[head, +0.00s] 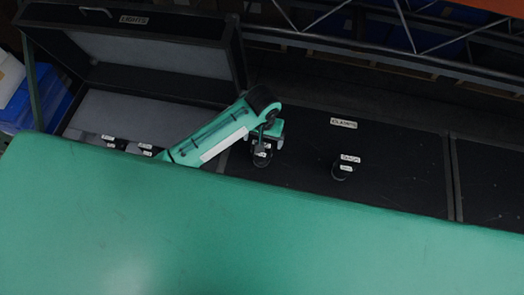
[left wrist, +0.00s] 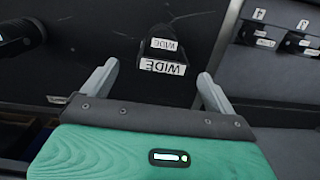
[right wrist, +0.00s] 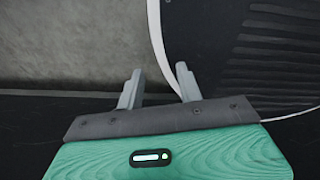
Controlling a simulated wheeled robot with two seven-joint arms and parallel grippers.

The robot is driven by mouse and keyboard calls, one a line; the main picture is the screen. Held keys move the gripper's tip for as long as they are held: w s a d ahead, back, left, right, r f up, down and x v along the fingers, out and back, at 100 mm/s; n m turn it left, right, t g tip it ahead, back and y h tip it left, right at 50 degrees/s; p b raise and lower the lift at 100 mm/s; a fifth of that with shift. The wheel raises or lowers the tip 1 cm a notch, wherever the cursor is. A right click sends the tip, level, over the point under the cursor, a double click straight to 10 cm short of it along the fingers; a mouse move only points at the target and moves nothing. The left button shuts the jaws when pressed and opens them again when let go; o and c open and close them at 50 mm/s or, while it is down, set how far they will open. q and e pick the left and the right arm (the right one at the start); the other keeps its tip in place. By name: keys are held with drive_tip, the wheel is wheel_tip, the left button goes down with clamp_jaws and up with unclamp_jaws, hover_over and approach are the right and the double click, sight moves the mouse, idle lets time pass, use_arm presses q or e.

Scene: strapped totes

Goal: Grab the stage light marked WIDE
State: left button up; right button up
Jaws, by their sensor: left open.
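The stage light marked WIDE (left wrist: 166,47) is a small dark piece with two white labels, standing on a black surface in the left wrist view. In the head view a dark labelled piece (head: 261,157) at my left gripper appears to be the same light, partly covered. My left gripper (left wrist: 158,78) is open, its fingers pointing toward the WIDE light, which lies just beyond the fingertips and roughly centred between them. My right gripper (right wrist: 159,72) has its fingers a little apart with nothing between them. It is not in the head view.
Another dark labelled piece (head: 341,170) stands on the black panel right of my left gripper, near a CLAMPS label (head: 343,123). An open case marked LIGHTS (head: 135,20) stands at the left, with labelled pieces (head: 116,143) at its front. A green surface fills the foreground.

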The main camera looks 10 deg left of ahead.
sight(261, 159)
use_arm(q)
wheel_tip(261, 159, down, 3)
drive_tip(key=shift+w+f, duration=0.1)
drive_tip(key=shift+f, duration=0.95)
drive_tip(key=f, duration=0.3)
drive_tip(key=f+p, duration=0.1)
drive_tip(key=shift+a+f, duration=0.2)
drive_tip(key=shift+a, duration=0.05)
drive_tip(key=shift+f, duration=0.2)
drive_tip(key=c, duration=1.5)
use_arm(e)
drive_tip(key=shift+w+r, duration=0.6)
drive_tip(key=shift+w, duration=0.15)
